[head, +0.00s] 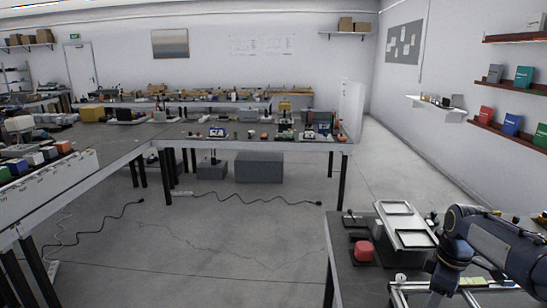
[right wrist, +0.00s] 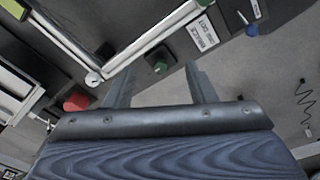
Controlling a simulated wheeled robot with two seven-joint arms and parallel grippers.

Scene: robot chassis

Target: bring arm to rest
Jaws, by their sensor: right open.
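My right arm (head: 492,240) comes into the head view at the lower right, over a dark workbench. My right gripper (right wrist: 158,72) shows in the right wrist view with its two fingers spread apart. No object is held between them. I cannot make out the fingers clearly in the head view. My left arm and left gripper are not in view.
The workbench (head: 345,285) carries a white-framed tray (head: 410,238) and a red block (head: 363,250), close to my right arm. Shelves (head: 505,138) line the right wall. A long table (head: 240,143) stands further back. The floor (head: 230,240) between is open, with cables lying on it.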

